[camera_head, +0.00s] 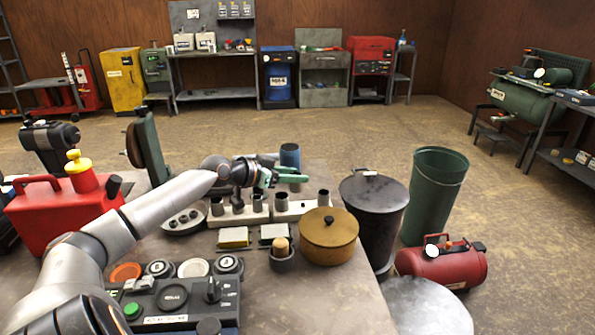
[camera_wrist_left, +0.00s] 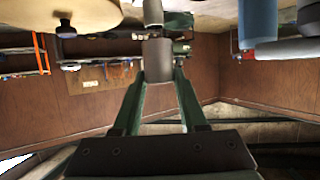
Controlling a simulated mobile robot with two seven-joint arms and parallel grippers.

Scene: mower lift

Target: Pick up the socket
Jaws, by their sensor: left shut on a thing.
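My left gripper (camera_head: 278,170) has green fingers and hovers over the back of the workbench, above the socket rows. In the left wrist view the fingers (camera_wrist_left: 160,75) are shut on a grey metal socket (camera_wrist_left: 158,60), one on each side of it. Several other grey sockets stand upright in pale holder rails, such as one socket (camera_head: 258,202) on the left rail (camera_head: 238,217) and one (camera_head: 323,197) on the right rail (camera_head: 293,212). Another grey cylinder (camera_wrist_left: 153,12) shows beyond the held socket in the wrist view. My right gripper is in neither view.
A blue cylinder (camera_head: 290,155) stands behind the gripper. A brown lidded pot (camera_head: 328,240) and a wooden-topped cup (camera_head: 282,258) stand in front of the rails. A red fuel can (camera_head: 62,215) is at left. A dark lidded bin (camera_head: 373,215) and green bin (camera_head: 432,195) are at right.

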